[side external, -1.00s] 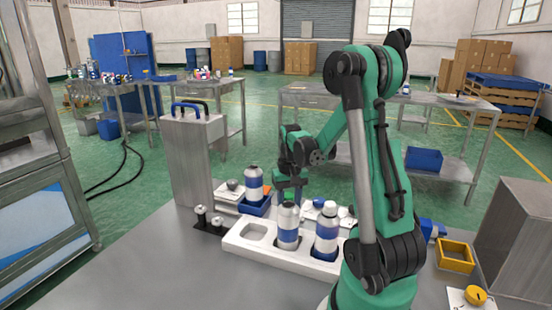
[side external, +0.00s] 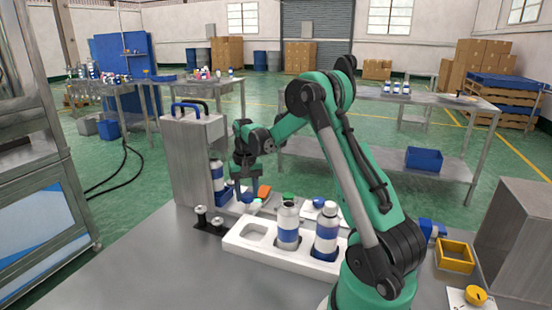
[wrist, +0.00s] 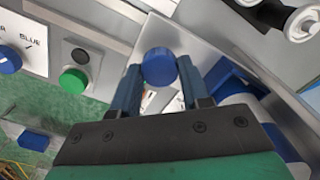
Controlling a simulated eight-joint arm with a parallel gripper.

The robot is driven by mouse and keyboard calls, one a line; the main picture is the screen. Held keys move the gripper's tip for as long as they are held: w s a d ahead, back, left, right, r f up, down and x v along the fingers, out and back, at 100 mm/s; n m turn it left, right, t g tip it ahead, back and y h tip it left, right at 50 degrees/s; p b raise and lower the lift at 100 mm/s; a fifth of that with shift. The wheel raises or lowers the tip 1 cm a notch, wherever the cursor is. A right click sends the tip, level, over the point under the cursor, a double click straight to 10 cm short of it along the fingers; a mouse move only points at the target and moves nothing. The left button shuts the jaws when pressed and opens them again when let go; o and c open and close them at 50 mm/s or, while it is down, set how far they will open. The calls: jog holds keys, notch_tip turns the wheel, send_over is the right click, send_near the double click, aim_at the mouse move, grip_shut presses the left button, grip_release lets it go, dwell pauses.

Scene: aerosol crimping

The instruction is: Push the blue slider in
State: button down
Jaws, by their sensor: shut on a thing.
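The blue slider's round knob (wrist: 159,66) sits between my fingers in the wrist view. My gripper (wrist: 157,88) is shut on it. The slider's blue cradle (wrist: 228,78) shows to the right, with a white and blue bottle (wrist: 265,118) in it. In the side view, my gripper (side external: 243,190) is low beside the grey crimping machine (side external: 188,165). The bottle (side external: 217,178) stands close against the machine, partly hidden. My gripper covers most of the slider there.
A white tray (side external: 236,236) in front holds two bottles (side external: 288,226) (side external: 326,232) and has an empty pocket. Two small pieces stand on a black holder (side external: 208,228) at the left. The wrist view shows a green button (wrist: 73,80) and a blue dial (wrist: 9,60) marked "BLUE".

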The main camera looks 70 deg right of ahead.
jog(key=shift+w, duration=0.65)
jog(key=shift+c, duration=2.1)
grip_release()
jog(key=shift+r, duration=0.1)
jog(key=shift+r, duration=2.75)
